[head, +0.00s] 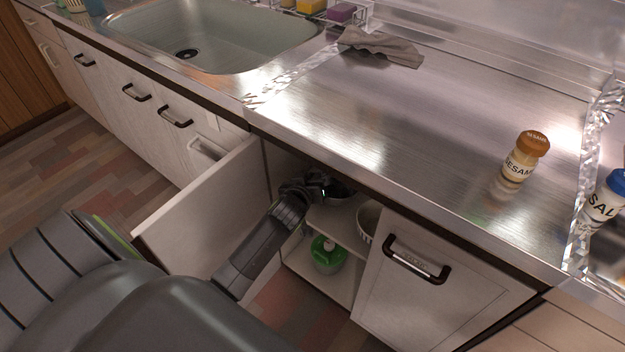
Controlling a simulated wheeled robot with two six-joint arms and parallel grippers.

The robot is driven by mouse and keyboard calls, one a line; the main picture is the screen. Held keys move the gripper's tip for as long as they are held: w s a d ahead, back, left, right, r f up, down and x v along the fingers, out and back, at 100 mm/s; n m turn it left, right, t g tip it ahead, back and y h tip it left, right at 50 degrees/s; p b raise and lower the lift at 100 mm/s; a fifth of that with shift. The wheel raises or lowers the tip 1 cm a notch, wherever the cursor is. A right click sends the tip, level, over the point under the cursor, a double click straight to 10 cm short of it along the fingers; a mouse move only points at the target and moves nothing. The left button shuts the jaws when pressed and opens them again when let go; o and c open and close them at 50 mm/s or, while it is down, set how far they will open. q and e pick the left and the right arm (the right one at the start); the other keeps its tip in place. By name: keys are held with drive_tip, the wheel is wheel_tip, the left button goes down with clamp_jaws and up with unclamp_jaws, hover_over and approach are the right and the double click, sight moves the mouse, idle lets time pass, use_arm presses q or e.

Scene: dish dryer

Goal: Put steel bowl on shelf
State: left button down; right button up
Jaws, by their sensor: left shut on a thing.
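My left gripper (322,187) reaches into the open cabinet under the counter and is shut on the steel bowl (340,194). Only part of the bowl shows, dark and shiny, just below the counter edge and at the upper shelf. The gripper and counter hide the rest, and I cannot tell whether it touches the shelf. The white shelf (331,217) shows below and in front of the bowl. My right gripper is not in view.
A patterned white bowl (367,222) stands on the shelf to the right. A green container (327,256) stands on the cabinet's lower level. The cabinet door (200,205) is open on the left; a closed door (430,290) is on the right. The counter edge overhangs above.

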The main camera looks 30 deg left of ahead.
use_arm(q)
drive_tip(key=shift+f, duration=0.1)
drive_tip(key=c, duration=1.5)
unclamp_jaws()
drive_tip(key=shift+c, duration=0.2)
